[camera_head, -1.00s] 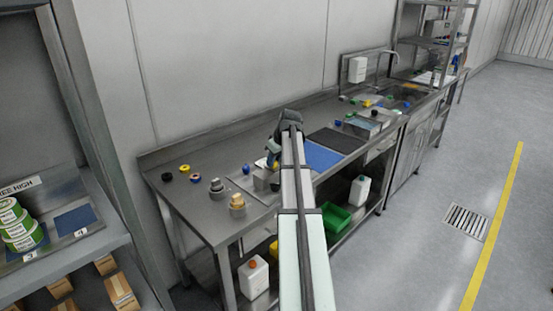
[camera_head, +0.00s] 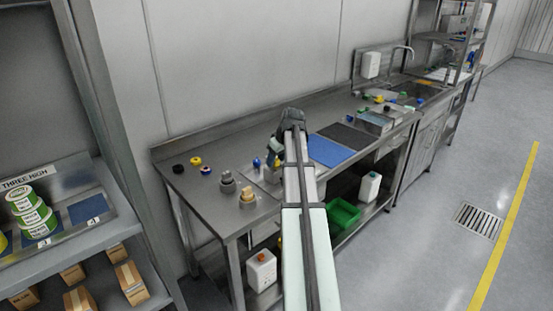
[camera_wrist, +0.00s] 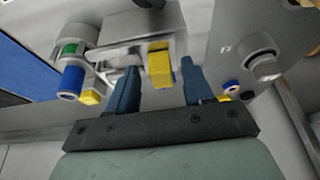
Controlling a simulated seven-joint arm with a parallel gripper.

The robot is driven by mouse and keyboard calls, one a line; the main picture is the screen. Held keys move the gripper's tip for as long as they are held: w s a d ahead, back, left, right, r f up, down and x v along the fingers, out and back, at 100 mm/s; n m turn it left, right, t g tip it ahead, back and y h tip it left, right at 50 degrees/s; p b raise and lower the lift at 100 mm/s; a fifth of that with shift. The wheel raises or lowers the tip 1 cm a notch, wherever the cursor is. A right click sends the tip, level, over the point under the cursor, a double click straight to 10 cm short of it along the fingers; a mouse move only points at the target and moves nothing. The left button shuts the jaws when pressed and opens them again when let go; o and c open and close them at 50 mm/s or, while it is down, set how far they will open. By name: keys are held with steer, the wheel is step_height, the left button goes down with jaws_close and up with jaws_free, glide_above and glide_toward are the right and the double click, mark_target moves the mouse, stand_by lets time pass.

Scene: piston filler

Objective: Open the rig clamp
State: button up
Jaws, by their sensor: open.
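In the wrist view my gripper (camera_wrist: 159,65) is open, its two dark blue fingers apart. A yellow block-like part (camera_wrist: 161,73), which looks like the clamp's handle, shows between the fingertips. It joins a grey metal rig (camera_wrist: 140,28) just beyond. I cannot tell whether either finger touches it. In the head view my gripper (camera_head: 275,155) is low over the workbench, and my arm hides most of the rig there.
The steel workbench (camera_head: 205,208) holds a blue mat (camera_head: 329,151), a dark mat (camera_head: 347,136), two metal fittings (camera_head: 227,182) and small coloured caps (camera_head: 196,161) to the left. In the wrist view a cylinder with green and blue ends (camera_wrist: 71,80) is left of the fingers.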

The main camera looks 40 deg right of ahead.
steer(key=shift+r, duration=0.1)
steer(key=v, duration=1.3)
steer(key=shift+s+r, duration=0.2)
steer(key=shift+r, duration=0.05)
